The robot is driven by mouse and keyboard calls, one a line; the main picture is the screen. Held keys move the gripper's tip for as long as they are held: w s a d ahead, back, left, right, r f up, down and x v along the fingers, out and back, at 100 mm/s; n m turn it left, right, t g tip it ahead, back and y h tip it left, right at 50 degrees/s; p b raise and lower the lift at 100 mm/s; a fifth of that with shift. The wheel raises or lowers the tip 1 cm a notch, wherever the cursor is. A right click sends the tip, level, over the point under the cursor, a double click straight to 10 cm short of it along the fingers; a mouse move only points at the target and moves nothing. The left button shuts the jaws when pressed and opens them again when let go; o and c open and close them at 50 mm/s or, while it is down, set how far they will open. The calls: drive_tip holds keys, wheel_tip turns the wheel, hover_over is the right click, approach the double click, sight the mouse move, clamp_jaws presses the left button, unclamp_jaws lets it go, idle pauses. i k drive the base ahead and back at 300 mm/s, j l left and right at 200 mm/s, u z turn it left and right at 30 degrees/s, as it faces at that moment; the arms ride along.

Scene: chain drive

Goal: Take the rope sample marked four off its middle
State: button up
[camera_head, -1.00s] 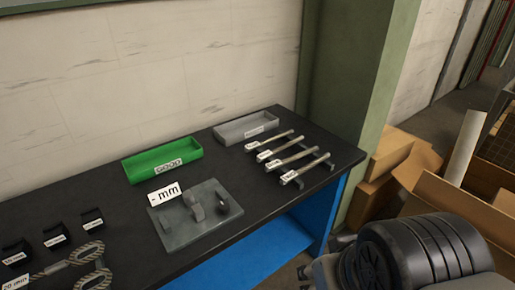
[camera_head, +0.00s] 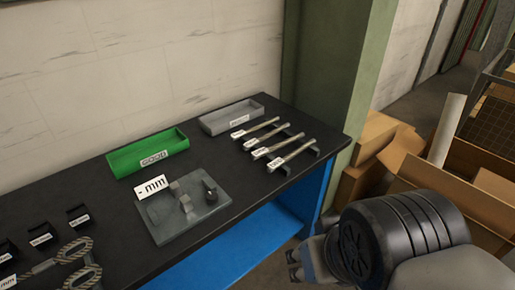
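My gripper (camera_head: 296,265) shows at the lower right, in front of the bench and well apart from the rods. Its dark tips are small, and I cannot tell whether it is open.
A green tray (camera_head: 112,163) and a grey tray (camera_head: 206,124) stand at the back. A grey plate (camera_head: 168,236) with a gauge and an "- mm" sign (camera_head: 151,186) sits mid-bench. Rope loops (camera_head: 80,250) and black labelled holders (camera_head: 78,217) are at left. Cardboard boxes (camera_head: 402,153) stand right.

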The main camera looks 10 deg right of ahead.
sight(256, 128)
drive_tip(key=i+l, duration=0.15)
drive_tip(key=i, duration=0.35)
drive_tip(key=i+l+u, duration=0.4)
drive_tip(key=i+l, duration=0.55)
